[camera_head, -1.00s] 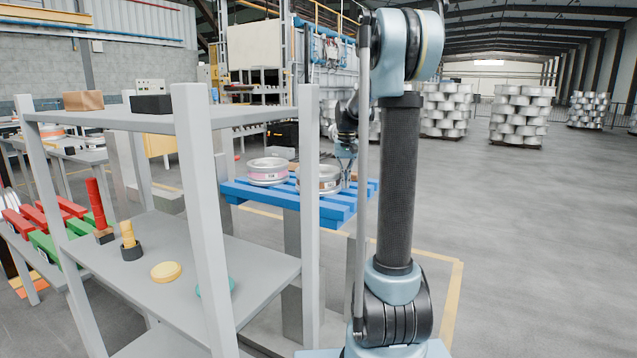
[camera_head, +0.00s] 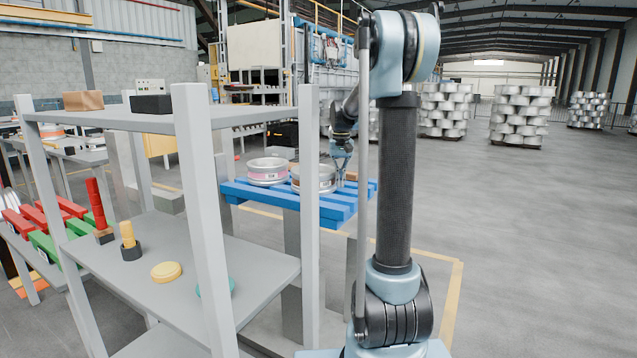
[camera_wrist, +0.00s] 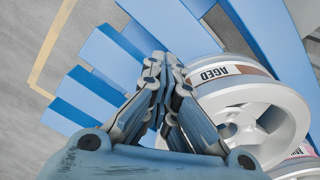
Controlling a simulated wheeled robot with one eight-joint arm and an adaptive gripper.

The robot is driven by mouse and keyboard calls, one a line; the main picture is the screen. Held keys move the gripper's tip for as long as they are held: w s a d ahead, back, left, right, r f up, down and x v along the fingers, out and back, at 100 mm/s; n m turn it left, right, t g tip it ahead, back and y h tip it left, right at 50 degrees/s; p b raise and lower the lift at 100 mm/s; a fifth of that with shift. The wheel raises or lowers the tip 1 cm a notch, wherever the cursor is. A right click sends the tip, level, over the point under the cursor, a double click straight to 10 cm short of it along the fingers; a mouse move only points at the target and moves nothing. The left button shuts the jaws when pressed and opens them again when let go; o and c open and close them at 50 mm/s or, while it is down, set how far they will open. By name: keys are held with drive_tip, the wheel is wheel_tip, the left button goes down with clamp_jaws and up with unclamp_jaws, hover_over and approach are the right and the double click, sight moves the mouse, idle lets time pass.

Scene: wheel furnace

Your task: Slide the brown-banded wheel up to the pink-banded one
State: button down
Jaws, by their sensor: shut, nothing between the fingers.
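The brown-banded wheel (camera_head: 315,186) lies flat on the blue pallet, right of the pink-banded wheel (camera_head: 268,178). In the wrist view the brown-banded wheel (camera_wrist: 255,115) shows the word AGED, and part of the pink-banded wheel (camera_wrist: 298,170) shows at the lower right corner. The wheels are very close; I cannot tell whether they touch. My gripper (camera_head: 341,168) is at the right side of the brown-banded wheel. In the wrist view my gripper (camera_wrist: 165,62) is shut and empty, its fingers beside the wheel's rim; contact is unclear.
The blue pallet (camera_head: 335,212) has gaps between its slats and bare room at its right end. A grey shelf rack (camera_head: 205,200) stands in front on the left, holding a yellow disc (camera_head: 166,272) and other small items. Stacked wheels (camera_head: 520,118) stand far behind.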

sight(333, 172)
drive_tip(key=shift+w+a, duration=0.65)
drive_tip(key=shift+a, duration=0.25)
drive_tip(key=shift+w+a, duration=0.6)
drive_tip(key=shift+a, duration=0.3)
drive_tip(key=shift+s+d, duration=0.4)
drive_tip(key=shift+d, duration=0.1)
drive_tip(key=shift+r, duration=0.1)
drive_tip(key=shift+r, duration=4.4)
drive_tip(key=shift+s, duration=0.1)
drive_tip(key=s+d+f+t, duration=0.1)
drive_tip(key=s+d+f, duration=0.15)
drive_tip(key=s, duration=0.95)
drive_tip(key=s+d+f, duration=0.1)
drive_tip(key=s+f, duration=0.3)
drive_tip(key=s, duration=0.8)
drive_tip(key=s+f+n+t, duration=0.1)
drive_tip(key=s+f, duration=1.6)
drive_tip(key=shift+s+d+f, duration=0.25)
drive_tip(key=shift+d+f, duration=0.05)
drive_tip(key=shift+f, duration=0.1)
